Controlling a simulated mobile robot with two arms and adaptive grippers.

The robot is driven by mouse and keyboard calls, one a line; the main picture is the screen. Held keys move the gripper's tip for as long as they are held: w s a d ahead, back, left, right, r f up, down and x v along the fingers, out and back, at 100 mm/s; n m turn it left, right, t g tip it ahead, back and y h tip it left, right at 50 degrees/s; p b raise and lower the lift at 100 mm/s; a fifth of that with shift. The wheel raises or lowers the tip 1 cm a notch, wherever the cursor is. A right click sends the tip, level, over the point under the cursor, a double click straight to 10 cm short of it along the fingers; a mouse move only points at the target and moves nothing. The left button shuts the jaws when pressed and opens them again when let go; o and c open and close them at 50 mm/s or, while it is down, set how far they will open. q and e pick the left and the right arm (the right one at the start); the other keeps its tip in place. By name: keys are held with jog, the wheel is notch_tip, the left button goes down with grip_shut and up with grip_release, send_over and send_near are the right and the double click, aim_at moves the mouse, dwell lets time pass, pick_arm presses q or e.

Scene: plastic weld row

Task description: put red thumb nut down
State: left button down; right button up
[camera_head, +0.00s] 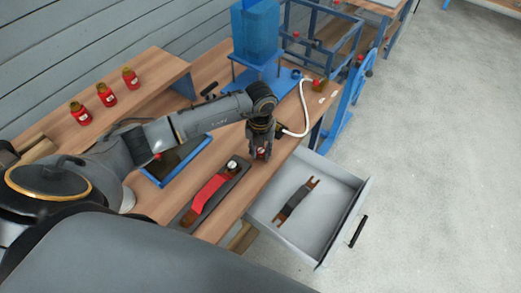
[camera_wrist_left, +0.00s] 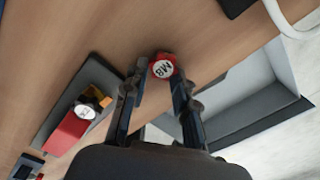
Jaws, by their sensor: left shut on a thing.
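The red thumb nut (camera_wrist_left: 163,67) has a white top marked "M8" and sits between my left gripper's fingertips (camera_wrist_left: 155,75) in the left wrist view. In the head view my left gripper (camera_head: 262,154) points down at the bench's right edge, with a bit of red showing between its fingers. The gripper is shut on the nut, over or near the wooden bench top (camera_head: 228,178). I cannot tell whether the nut touches the wood. My right gripper is not in view.
A dark plate with a red-handled tool (camera_head: 208,193) lies left of the gripper. An open grey drawer (camera_head: 330,215) holding a dark strap-like part (camera_head: 296,199) juts out at right. Several red jars (camera_head: 106,94) stand on the shelf. A white hose (camera_head: 304,108) curves behind the gripper.

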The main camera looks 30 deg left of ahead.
aim_at(261, 154)
pick_arm(q)
jog(key=c, duration=1.1)
grip_release()
jog(key=shift+f, duration=0.15)
jog(key=shift+o, duration=0.2)
jog(key=shift+r, duration=0.35)
notch_tip(261, 154, up, 12)
jog(key=b, duration=0.2)
jog(key=shift+f, duration=0.15)
